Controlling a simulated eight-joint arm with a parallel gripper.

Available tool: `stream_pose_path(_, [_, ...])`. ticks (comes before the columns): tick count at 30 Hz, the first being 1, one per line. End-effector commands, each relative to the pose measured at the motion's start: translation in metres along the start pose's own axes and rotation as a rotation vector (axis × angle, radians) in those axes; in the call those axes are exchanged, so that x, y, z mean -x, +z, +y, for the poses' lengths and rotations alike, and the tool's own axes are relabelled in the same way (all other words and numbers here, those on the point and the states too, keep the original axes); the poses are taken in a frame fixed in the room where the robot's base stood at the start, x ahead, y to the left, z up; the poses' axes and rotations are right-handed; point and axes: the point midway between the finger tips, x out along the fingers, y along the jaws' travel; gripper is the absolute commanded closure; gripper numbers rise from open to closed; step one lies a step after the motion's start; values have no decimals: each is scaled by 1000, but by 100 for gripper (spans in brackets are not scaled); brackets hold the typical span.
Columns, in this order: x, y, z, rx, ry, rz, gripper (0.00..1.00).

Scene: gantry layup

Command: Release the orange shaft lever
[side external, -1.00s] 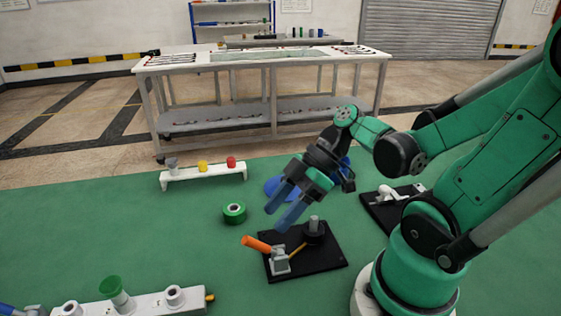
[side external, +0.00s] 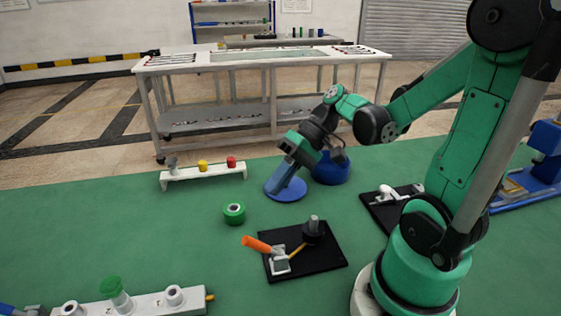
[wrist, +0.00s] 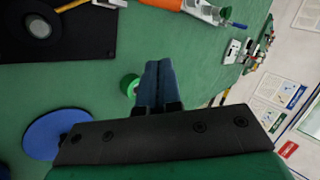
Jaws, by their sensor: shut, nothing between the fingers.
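The orange shaft lever (side external: 257,244) shows in the side view at the left of a black base plate (side external: 322,258). Its orange handle points up and left from a light grey bracket (side external: 279,262). In the wrist view the orange handle (wrist: 163,3) is at the top edge, partly cut off. My gripper (side external: 282,184) is shut and empty, with blue fingers together, above and behind the lever, in front of a blue disc. In the wrist view the fingers (wrist: 157,82) point toward the lever, apart from it.
A green tape roll (side external: 234,213) lies left of my gripper. A blue disc (side external: 290,193) and a blue round container (side external: 331,170) are behind it. A white stand (side external: 205,175) holds small coloured knobs. A black plate with a white handle (side external: 390,203) is at right.

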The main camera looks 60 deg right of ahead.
Motion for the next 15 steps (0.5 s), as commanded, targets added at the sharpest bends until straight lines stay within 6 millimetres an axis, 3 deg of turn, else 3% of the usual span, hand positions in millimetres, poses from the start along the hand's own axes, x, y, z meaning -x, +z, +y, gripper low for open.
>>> stream_pose_path(3, [3, -10, 6, -241, -3, -8, 100])
stream_pose_path(6, [3, -13, 8, -354, -3, -13, 100])
stream_pose_path(11, [-4, -15, 8, -397, -3, -16, 100])
stream_pose_path(15, [-24, -14, 8, -393, -3, -17, 100])
